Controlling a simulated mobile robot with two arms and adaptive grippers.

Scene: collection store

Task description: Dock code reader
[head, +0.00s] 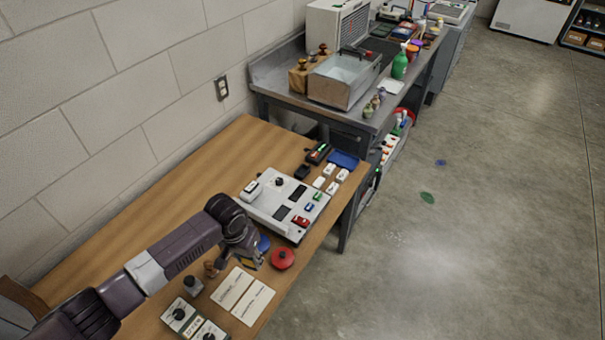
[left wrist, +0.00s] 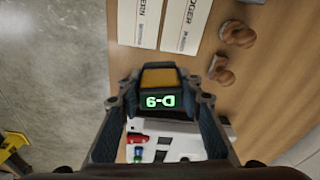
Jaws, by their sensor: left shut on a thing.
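My left gripper (head: 243,252) is low over the near part of the wooden table, beside the white panel. In the left wrist view, the left gripper (left wrist: 166,97) is shut on a dark code reader (left wrist: 160,88) with a yellow-orange face and a lit green display; its characters look turned in this view. The head view mostly hides the reader behind the gripper. The white panel (head: 266,210) bears dark rectangular areas, a black knob and small red, blue and green pieces. It also shows behind the reader in the left wrist view (left wrist: 185,130). My right gripper is out of view.
Two printed cards (head: 253,302), a red round object (head: 282,258) and knobbed boxes (head: 180,315) lie close to the gripper. White blocks (head: 330,187), a blue tray (head: 344,159) and a black lit device (head: 318,152) are beyond the panel. The table's wall side is bare.

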